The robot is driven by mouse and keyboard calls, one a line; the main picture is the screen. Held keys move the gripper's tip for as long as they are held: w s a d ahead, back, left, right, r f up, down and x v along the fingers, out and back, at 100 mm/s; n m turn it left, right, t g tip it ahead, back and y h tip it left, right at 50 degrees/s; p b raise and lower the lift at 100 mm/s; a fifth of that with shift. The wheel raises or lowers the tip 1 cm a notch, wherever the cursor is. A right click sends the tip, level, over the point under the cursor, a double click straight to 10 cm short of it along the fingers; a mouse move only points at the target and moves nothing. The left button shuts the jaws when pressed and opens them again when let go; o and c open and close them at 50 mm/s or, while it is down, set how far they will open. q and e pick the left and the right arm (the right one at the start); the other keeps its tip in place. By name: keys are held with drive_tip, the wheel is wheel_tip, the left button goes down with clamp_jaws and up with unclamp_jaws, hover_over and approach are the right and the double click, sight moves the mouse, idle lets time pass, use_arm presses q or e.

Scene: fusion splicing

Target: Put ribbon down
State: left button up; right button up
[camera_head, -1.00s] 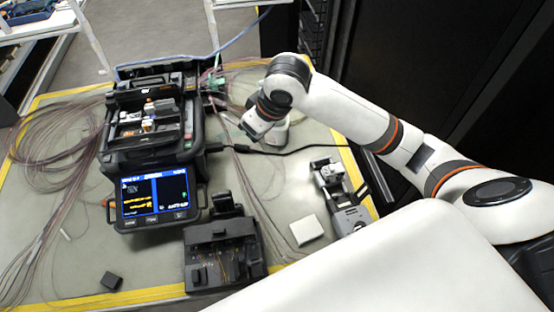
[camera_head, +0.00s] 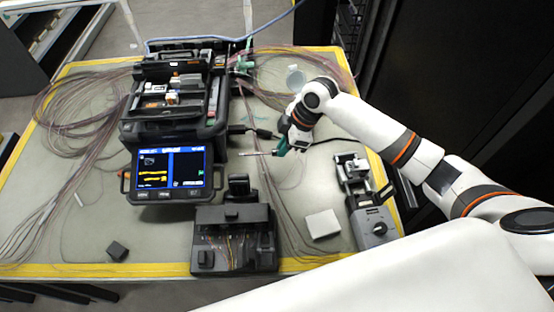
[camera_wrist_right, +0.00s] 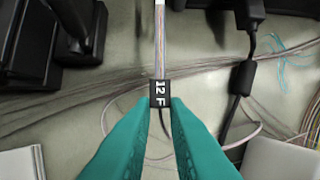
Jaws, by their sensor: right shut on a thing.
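My right gripper (camera_head: 281,149) has teal fingers. It is above the mat, right of the fusion splicer (camera_head: 175,125). In the right wrist view its fingertips (camera_wrist_right: 161,103) are shut on the ribbon at a black piece marked "12 F" (camera_wrist_right: 160,88). From there the ribbon (camera_wrist_right: 160,40) runs straight away from the fingers, white towards its far end. In the head view the ribbon (camera_head: 257,153) sticks out to the left, towards the splicer's lower right side. It appears held above the mat, over loose fibres. My left gripper is not in view.
A black tray-like holder (camera_head: 236,252) stands at the front of the mat (camera_head: 95,225). A white block (camera_head: 322,224) and a grey device (camera_head: 372,225) lie to the right. Loose fibre bundles (camera_head: 75,115) spread left.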

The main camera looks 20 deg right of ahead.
sight(279, 166)
wheel_tip(279, 166, down, 6)
drive_tip(key=shift+r, duration=0.15)
idle(0.3)
drive_tip(key=shift+f, duration=0.2)
drive_tip(key=o, duration=0.8)
